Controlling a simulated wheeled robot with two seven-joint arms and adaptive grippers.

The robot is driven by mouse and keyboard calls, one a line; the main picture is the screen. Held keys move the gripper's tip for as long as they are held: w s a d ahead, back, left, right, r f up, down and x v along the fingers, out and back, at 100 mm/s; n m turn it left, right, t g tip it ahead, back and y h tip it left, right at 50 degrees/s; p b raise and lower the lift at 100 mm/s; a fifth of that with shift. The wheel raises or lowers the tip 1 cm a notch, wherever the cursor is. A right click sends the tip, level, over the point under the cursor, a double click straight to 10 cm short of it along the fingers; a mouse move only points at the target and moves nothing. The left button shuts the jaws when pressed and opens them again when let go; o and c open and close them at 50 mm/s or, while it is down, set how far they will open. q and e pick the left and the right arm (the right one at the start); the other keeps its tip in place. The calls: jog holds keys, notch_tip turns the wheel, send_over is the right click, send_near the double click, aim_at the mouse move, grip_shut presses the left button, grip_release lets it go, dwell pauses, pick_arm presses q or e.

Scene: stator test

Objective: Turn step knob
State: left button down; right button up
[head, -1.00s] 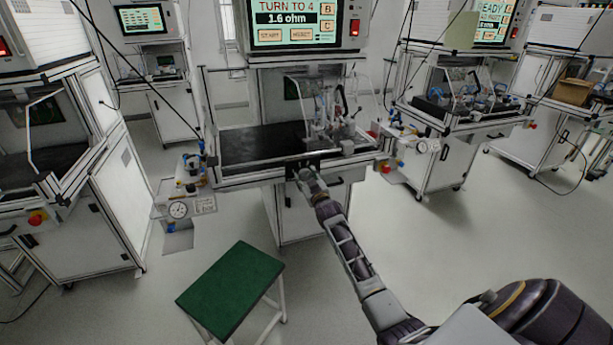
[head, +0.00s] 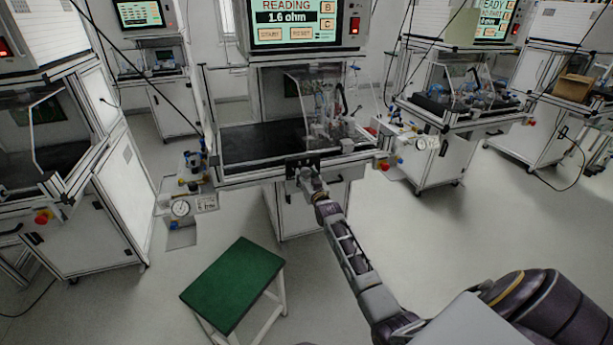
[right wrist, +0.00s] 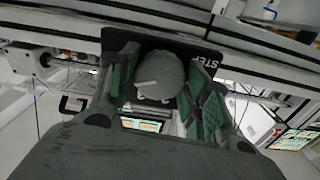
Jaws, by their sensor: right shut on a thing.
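The step knob (right wrist: 160,76) is a round grey knob with a pale pointer line, on a black plate (right wrist: 200,56) with white lettering partly hidden, in the right wrist view. My right gripper (right wrist: 163,92) has its green-padded fingers on both sides of the knob and is shut on it. In the head view the right gripper (head: 306,178) is at the black plate (head: 302,165) on the front rail of the middle test station, hiding the knob. The station's screen (head: 292,22) reads "READING" and "1.6 ohm". My left gripper is not in view.
A green-topped stool (head: 234,283) stands on the floor in front of the station. A pressure gauge (head: 181,208) sits left of the station. Other test stations stand left and right (head: 465,95). The floor (head: 480,235) to the right is clear.

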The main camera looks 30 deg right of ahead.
jog(key=shift+f, duration=0.1)
dwell(0.3)
jog(key=o, duration=1)
jog(key=shift+o, duration=0.2)
jog(key=shift+v, duration=0.8)
jog(key=v, duration=1)
jog(key=shift+s, duration=0.25)
